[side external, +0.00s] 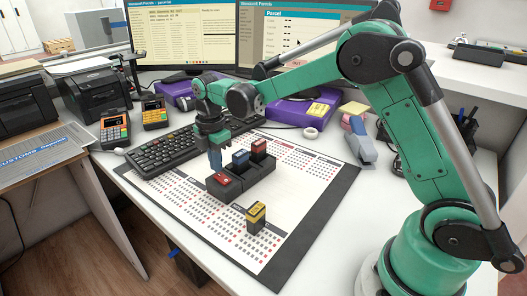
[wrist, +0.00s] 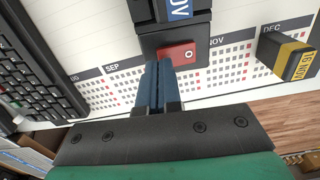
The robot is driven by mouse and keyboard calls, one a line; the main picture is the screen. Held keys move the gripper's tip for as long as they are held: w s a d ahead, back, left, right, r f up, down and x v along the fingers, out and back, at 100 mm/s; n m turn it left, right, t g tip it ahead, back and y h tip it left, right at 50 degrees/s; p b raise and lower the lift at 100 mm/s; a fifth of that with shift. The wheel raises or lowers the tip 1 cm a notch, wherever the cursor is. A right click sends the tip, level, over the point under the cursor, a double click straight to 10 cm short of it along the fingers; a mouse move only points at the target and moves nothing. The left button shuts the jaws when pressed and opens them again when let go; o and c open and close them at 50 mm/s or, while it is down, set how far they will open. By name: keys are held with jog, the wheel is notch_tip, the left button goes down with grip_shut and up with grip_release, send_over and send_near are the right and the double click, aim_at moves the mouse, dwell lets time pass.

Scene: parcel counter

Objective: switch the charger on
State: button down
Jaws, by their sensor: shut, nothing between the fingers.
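The charger (side external: 255,188) is a dark block lying on the calendar mat. Its red rocker switch (side external: 226,182) is at the near end and also shows in the wrist view (wrist: 180,54), with a round white mark on its right half. A blue battery (side external: 240,159) and a red battery (side external: 259,148) stand in the charger behind the switch. My gripper (side external: 216,170) is shut and empty, pointing down at the switch. In the wrist view its fingertips (wrist: 158,66) are at the switch's left half and partly hide it. I cannot tell whether they touch it.
A yellow-topped battery (side external: 256,214) stands on the calendar mat (side external: 317,187), right of the charger. A keyboard (side external: 168,153) lies to the left. A stapler (side external: 358,143), a tape roll (side external: 311,133) and purple boxes are behind. The mat's right side is clear.

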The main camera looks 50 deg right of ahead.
jog(key=shift+f, duration=0.6)
dwell(0.5)
jog(key=shift+w+r, duration=0.15)
jog(key=shift+r, duration=2)
dwell(0.5)
jog(key=shift+s+r, duration=0.2)
jog(key=shift+r, duration=1.85)
dwell(0.6)
jog(key=s+m+t, duration=0.7)
jog(key=s+m, duration=0.8)
jog(key=m, duration=0.2)
jog(key=shift+d+r+m, duration=0.2)
jog(key=shift+m, duration=0.1)
